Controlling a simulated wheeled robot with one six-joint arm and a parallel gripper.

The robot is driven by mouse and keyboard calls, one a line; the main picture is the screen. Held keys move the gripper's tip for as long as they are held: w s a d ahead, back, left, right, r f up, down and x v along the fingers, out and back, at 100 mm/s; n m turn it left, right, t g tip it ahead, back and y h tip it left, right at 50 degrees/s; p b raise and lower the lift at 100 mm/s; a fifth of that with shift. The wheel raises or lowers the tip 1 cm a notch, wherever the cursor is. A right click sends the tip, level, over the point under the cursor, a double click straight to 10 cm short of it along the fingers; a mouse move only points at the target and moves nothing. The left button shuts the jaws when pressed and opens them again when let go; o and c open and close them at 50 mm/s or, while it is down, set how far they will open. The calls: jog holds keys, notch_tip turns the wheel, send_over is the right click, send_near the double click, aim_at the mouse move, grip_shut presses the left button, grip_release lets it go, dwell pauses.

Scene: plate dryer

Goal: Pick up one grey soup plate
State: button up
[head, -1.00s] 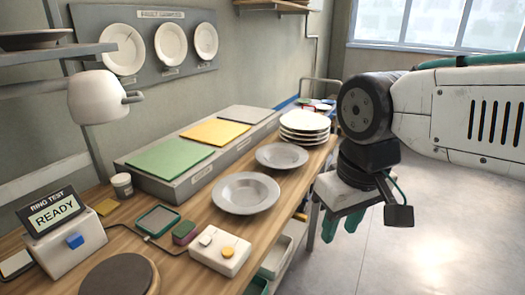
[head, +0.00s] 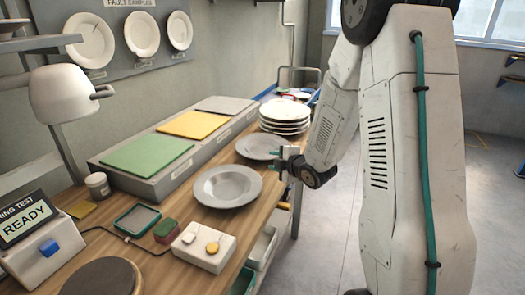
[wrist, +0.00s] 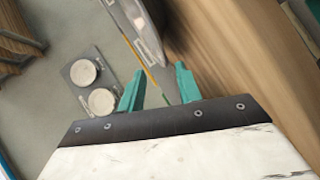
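Two grey soup plates lie on the wooden bench in the head view. The nearer soup plate (head: 228,186) lies flat and fully in sight. The farther soup plate (head: 256,147) lies behind it, just in front of a white plate stack. My gripper (head: 275,159) is at the right edge of the farther plate, its teal fingers pointing left. In the wrist view the gripper (wrist: 159,85) is open, with an empty gap between the fingertips. A blurred grey curved edge (wrist: 150,25), probably the farther plate's rim, lies just ahead of the fingertips; contact cannot be told.
A white plate stack (head: 285,112) stands close behind the farther plate. A long grey block with green (head: 147,155), yellow and grey pads runs along the wall side. A white button box (head: 204,246) stands in front. The floor at right is clear.

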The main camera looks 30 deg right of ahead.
aim_at(263, 159)
jog(key=shift+w+d+f+n+t+y, duration=0.1)
jog(key=shift+f+n+t+y, duration=0.3)
jog(key=shift+f, duration=0.25)
jog(key=shift+d+f+n+t+y, duration=0.1)
jog(key=shift+f+n+t+y, duration=0.2)
jog(key=shift+f+n, duration=0.25)
jog(key=shift+w+f, duration=0.15)
jog(key=shift+w, duration=0.1)
jog(key=x, duration=0.7)
jog(key=shift+w+r, duration=0.15)
jog(key=shift+r, duration=0.25)
grip_shut()
